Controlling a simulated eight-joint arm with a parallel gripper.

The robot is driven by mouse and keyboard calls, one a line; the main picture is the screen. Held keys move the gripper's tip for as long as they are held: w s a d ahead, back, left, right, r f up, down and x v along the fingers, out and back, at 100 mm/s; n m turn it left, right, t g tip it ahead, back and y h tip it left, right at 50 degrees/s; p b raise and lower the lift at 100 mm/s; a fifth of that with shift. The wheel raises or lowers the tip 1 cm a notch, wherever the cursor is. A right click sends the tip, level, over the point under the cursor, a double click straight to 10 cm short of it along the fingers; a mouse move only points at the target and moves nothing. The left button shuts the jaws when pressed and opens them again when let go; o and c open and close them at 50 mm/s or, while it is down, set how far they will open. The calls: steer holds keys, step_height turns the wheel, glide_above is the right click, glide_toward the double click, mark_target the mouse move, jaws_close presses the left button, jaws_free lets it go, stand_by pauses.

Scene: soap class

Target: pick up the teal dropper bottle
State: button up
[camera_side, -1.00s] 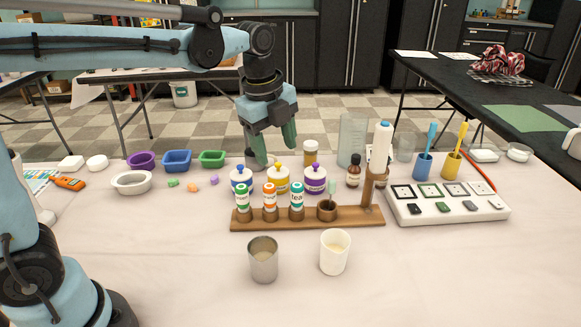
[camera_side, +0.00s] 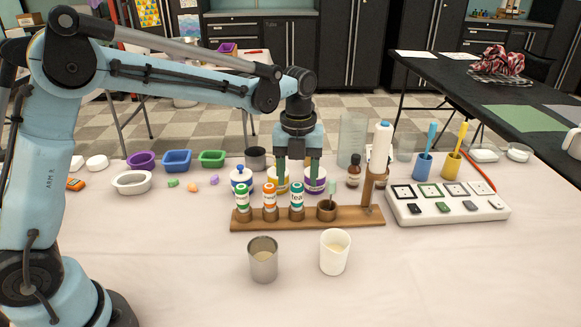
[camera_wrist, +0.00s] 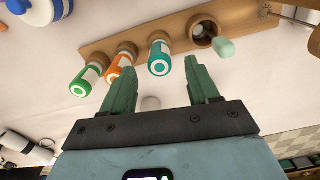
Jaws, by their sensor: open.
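The teal dropper bottle (camera_side: 296,197) stands upright in the wooden rack (camera_side: 350,217), to the right of an orange bottle (camera_side: 269,197) and a green bottle (camera_side: 242,198). In the wrist view the teal bottle (camera_wrist: 160,60) is just beyond my fingertips, between them and a little toward the left finger. My gripper (camera_side: 299,188) is open and empty, pointing down behind the rack in the side view. Its two green fingers also show in the wrist view (camera_wrist: 160,72), apart, with nothing held between them.
A wooden cup with a pale green stick (camera_side: 328,207) stands right of the teal bottle. Lidded jars (camera_side: 241,178) stand behind the rack. A metal cup (camera_side: 263,260) and a white cup (camera_side: 335,252) stand in front.

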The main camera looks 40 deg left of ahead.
mark_target(297, 185)
steer(key=shift+f, duration=2.8)
steer(key=c, duration=0.6)
